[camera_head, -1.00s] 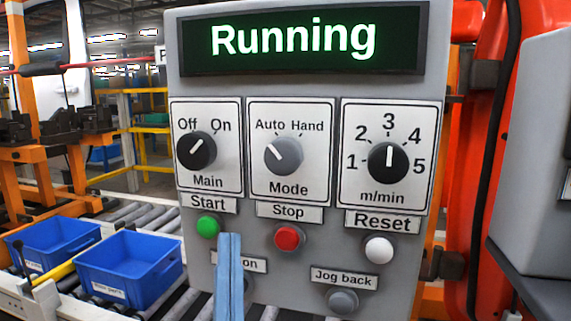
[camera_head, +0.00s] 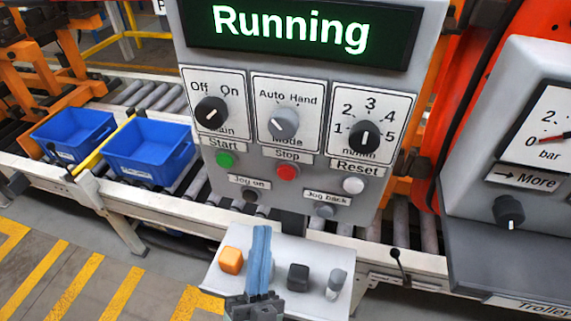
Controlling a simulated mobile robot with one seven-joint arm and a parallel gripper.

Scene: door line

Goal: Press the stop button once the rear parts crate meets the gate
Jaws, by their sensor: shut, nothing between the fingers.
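The red stop button (camera_head: 287,173) is in plain view under its Stop label on the grey control panel. My gripper (camera_head: 262,230) has its blue fingers shut, with nothing held, below the stop button and apart from it. One blue crate (camera_head: 75,138) is on the roller conveyor at the left. A second blue crate (camera_head: 150,155) is to its right. A yellow bar gate (camera_head: 103,148) lies across the line between them. The left crate is close to the bar; I cannot tell whether they touch. The crate labels are too small to read. The display (camera_head: 292,30) reads Running.
A green start button (camera_head: 225,160), white reset button (camera_head: 353,185) and two jog buttons surround the stop button. A small white shelf (camera_head: 225,281) near my gripper carries orange, black and grey pieces. A grey trolley box (camera_head: 510,150) stands at the right.

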